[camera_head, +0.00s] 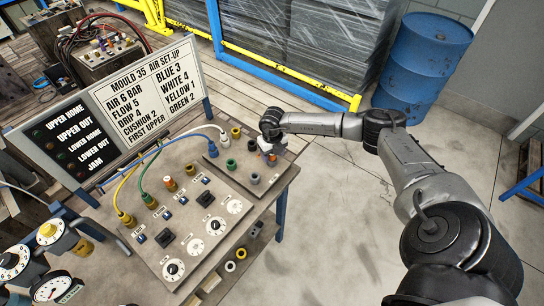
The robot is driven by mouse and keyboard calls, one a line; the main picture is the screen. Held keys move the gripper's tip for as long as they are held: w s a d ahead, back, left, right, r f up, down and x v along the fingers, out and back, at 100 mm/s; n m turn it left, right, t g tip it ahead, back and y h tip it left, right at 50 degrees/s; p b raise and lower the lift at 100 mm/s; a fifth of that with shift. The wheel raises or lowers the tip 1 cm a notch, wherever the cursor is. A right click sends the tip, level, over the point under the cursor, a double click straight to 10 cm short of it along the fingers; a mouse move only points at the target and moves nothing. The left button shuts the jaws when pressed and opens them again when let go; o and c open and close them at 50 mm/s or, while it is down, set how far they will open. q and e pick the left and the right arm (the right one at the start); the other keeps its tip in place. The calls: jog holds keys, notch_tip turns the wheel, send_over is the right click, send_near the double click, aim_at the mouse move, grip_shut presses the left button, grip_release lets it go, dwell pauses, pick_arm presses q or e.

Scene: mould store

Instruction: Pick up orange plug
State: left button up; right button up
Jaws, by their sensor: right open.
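My right gripper (271,151) is at the right end of the bench, over the small grey socket plate, pointing down. Its jaws are open. A small orange-red piece (272,159) shows just below the fingers; it may be the orange plug, and the gripper partly hides it. I cannot tell whether the fingers touch it. Another orange-topped fitting (169,182) stands on the larger panel, left of the small plate. My left gripper is not in view.
The small plate (214,160) also bears green, grey, white and dark fittings. A sign board (150,85) stands behind. A blue drum (425,60) stands at the back right. The floor right of the bench is clear.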

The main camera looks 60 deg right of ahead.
jog(key=shift+f, duration=0.45)
jog(key=shift+c, duration=0.4)
jog(key=c, duration=0.9)
jog(key=shift+c, duration=0.2)
jog(key=shift+r, duration=0.2)
